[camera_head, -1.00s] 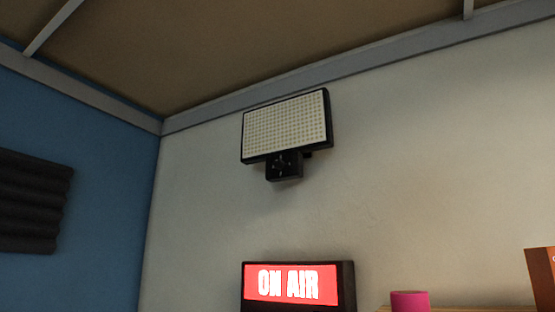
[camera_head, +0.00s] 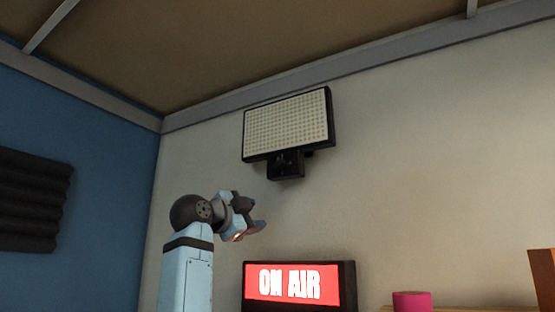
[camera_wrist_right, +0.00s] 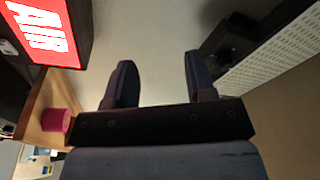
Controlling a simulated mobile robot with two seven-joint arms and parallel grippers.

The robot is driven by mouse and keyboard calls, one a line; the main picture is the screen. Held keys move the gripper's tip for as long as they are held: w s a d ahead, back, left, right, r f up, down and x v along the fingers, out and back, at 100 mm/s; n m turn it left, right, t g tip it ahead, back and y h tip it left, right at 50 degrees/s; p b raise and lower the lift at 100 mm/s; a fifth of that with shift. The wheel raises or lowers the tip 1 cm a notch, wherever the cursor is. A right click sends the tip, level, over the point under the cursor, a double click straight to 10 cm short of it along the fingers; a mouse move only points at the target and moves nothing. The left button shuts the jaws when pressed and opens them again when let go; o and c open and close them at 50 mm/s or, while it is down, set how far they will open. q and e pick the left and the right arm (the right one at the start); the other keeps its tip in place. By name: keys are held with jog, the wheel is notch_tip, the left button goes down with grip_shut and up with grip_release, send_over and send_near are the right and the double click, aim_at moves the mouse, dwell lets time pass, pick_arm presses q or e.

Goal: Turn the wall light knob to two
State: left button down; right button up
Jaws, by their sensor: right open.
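The wall light (camera_head: 288,124) is a black-framed panel of small pale lamps, high on the wall. Its black control box with the knob (camera_head: 286,165) hangs below the panel; the knob's setting is too small to read. My right gripper (camera_head: 256,212) is raised below and to the left of the box, apart from it. In the right wrist view my right gripper (camera_wrist_right: 158,75) has its two fingers spread with nothing between them. The light panel (camera_wrist_right: 275,65) and dark box (camera_wrist_right: 228,42) show at that view's upper right. My left gripper is in neither view.
A lit red ON AIR sign (camera_head: 299,285) stands below the light. A pink cylinder (camera_head: 411,301) sits on a wooden shelf to its right. Dark ridged foam (camera_head: 32,203) is on the blue wall at left. The wall around the light is clear.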

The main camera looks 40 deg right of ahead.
jog(key=s+r+n+t+y, duration=0.2)
jog(key=s+r+y, duration=0.15)
jog(key=r, duration=0.45)
jog(key=n+t+y, duration=0.4)
send_near(278, 163)
jog(key=shift+h, duration=0.25)
jog(key=p+x, duration=0.4)
jog(key=x, duration=0.3)
jog(key=shift+w+d+p, duration=0.1)
jog(key=shift+p, duration=0.2)
jog(key=shift+w+d+f, duration=0.15)
jog(key=shift+w+d, duration=0.2)
jog(key=shift+d, duration=0.05)
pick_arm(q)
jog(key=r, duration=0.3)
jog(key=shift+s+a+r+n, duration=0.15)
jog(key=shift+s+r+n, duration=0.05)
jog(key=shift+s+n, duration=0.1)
pick_arm(e)
jog(key=shift+d+f, duration=0.1)
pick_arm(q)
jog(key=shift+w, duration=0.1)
pick_arm(e)
jog(key=shift+c, duration=0.7)
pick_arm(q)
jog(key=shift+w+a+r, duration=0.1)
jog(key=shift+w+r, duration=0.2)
pick_arm(e)
jog(key=c, duration=0.8)
